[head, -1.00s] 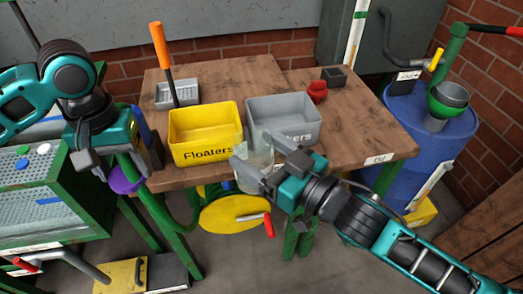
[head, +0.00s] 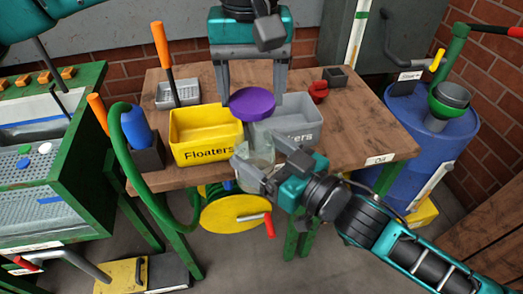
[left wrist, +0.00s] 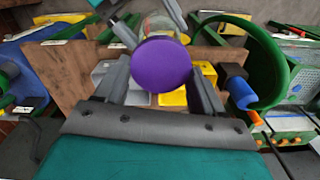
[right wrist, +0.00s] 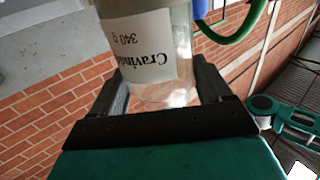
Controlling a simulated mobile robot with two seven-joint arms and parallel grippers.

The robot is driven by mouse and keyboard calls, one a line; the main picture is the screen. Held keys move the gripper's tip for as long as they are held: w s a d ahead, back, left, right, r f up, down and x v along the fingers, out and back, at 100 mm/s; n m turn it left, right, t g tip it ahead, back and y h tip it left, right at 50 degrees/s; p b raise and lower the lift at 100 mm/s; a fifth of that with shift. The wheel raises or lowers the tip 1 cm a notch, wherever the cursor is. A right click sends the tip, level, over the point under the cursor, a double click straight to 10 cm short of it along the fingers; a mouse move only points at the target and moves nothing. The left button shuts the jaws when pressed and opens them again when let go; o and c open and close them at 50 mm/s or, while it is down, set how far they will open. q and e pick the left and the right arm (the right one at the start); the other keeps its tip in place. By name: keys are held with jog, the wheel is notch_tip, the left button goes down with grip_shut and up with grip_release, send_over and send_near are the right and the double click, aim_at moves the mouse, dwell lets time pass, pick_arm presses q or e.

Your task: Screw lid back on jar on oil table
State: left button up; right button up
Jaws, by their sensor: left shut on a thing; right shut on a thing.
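The purple lid (head: 252,102) is held between the fingers of my left gripper (head: 252,98), above the table and over the bins. It also shows as a round purple disc in the left wrist view (left wrist: 161,64). My right gripper (head: 258,168) is shut on a clear glass jar (head: 256,155) at the table's front edge. In the right wrist view the jar (right wrist: 150,50) has a white label reading "Cravinho 340 g", partly cut off. In the head view the lid is above the jar and apart from it. The jar's mouth is hard to make out.
A yellow "Floaters" bin (head: 206,153) and a grey bin (head: 305,135) stand on the wooden table (head: 365,135). A red knob-like object (head: 318,92) sits at the back right. A blue bottle (head: 136,127) and green hose (head: 120,150) are at the left edge. A blue drum (head: 440,140) stands right.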

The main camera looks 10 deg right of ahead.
dwell(0.3)
pick_arm(q)
jog(key=shift+f, duration=2)
jog(key=shift+f, duration=0.1)
jog(key=shift+f, duration=0.8)
jog(key=shift+f, duration=0.55)
